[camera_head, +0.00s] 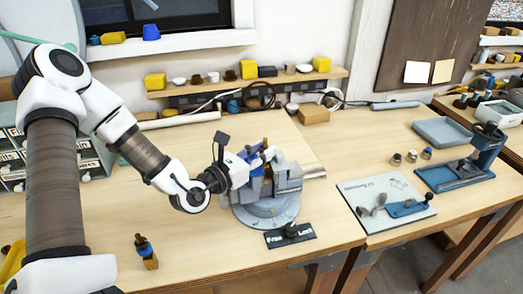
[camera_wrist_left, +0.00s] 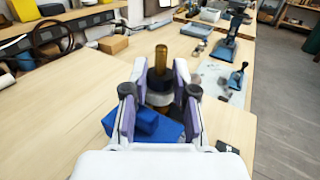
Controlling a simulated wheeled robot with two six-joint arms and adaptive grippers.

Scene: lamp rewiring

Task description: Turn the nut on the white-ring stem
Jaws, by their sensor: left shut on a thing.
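A brass-coloured stem (camera_wrist_left: 160,58) with a dark collar stands upright between my left fingers in the left wrist view. A pale ring (camera_wrist_left: 158,98) shows low around it. My left gripper (camera_head: 262,157) comes in from the left at the top of the vise-like fixture (camera_head: 288,178) on a round grey base (camera_head: 266,214). In the left wrist view the fingers of my left gripper (camera_wrist_left: 158,88) are closed around the lower stem; the nut itself is mostly hidden between them. A blue block (camera_wrist_left: 135,122) of the fixture lies just below. My right gripper is not in view.
A dark "Free/Lock" plate (camera_head: 290,236) lies in front of the fixture. A small dark bottle (camera_head: 143,246) stands on the wooden table at the left. The right table holds a grey mat (camera_head: 372,190), several small parts, a blue tray (camera_head: 445,132) and a blue press (camera_head: 487,145).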

